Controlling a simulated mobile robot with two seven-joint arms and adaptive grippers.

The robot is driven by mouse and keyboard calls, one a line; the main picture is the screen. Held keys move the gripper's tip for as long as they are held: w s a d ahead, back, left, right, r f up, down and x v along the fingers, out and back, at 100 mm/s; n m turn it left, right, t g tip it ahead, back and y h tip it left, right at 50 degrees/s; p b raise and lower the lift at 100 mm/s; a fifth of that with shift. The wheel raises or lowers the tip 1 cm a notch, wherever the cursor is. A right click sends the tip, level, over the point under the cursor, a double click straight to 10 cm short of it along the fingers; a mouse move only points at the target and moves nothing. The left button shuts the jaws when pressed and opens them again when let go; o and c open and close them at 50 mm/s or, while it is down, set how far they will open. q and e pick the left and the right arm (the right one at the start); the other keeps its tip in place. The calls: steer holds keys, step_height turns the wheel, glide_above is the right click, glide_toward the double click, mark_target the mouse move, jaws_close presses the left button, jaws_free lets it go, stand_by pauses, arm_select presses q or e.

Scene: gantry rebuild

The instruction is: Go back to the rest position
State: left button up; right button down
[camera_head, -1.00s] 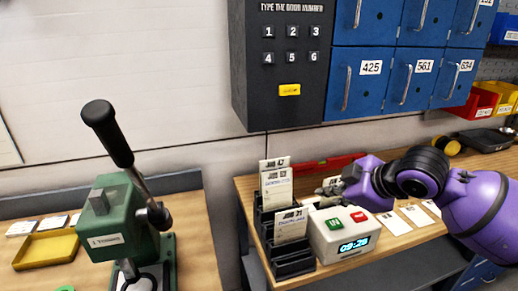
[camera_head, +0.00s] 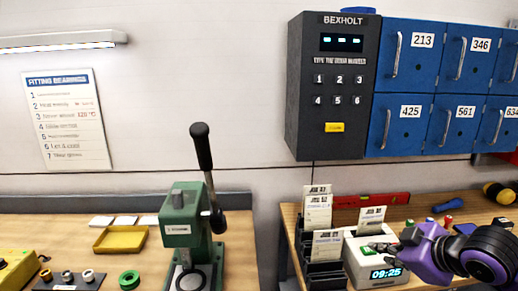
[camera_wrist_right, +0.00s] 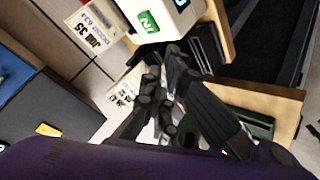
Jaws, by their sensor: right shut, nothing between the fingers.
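My right gripper (camera_head: 408,242) shows at the lower right of the head view, on a purple arm, beside the right end of the white time clock (camera_head: 362,260). In the right wrist view its dark fingers (camera_wrist_right: 166,75) are together with nothing held. There the clock, with its green button (camera_wrist_right: 147,22), lies beyond the fingertips. The clock reads 09:25, and a white card (camera_head: 371,217) stands up at its back. My left gripper is in neither view.
A black card rack (camera_head: 326,275) stands left of the clock. A red level (camera_head: 372,200) lies behind. A green press (camera_head: 188,228) and a yellow tray (camera_head: 121,239) are on the left bench. Blue lockers (camera_head: 410,115) and a dark keypad panel (camera_head: 335,115) hang above.

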steer(key=s+a+f+m, duration=0.1)
steer(key=s+f+m, duration=0.25)
steer(key=f, duration=0.85)
steer(key=s+a+f+m, duration=0.15)
steer(key=s+f, duration=0.35)
steer(key=f, duration=0.7)
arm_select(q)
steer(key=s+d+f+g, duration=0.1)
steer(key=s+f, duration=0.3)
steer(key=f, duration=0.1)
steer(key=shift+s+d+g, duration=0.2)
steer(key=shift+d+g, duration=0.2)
arm_select(e)
steer(key=s+a+f+m+h, duration=0.1)
steer(key=s+a+f+m, duration=0.1)
steer(key=s+a+f, duration=0.2)
steer(key=s+a+f+m+h, duration=0.1)
steer(key=s+a+f+m, duration=0.2)
steer(key=s+f, duration=0.7)
steer(key=s+a, duration=0.1)
steer(key=s, duration=0.2)
steer(key=shift+s+a+f+m, duration=0.15)
steer(key=shift+a+f+m, duration=0.15)
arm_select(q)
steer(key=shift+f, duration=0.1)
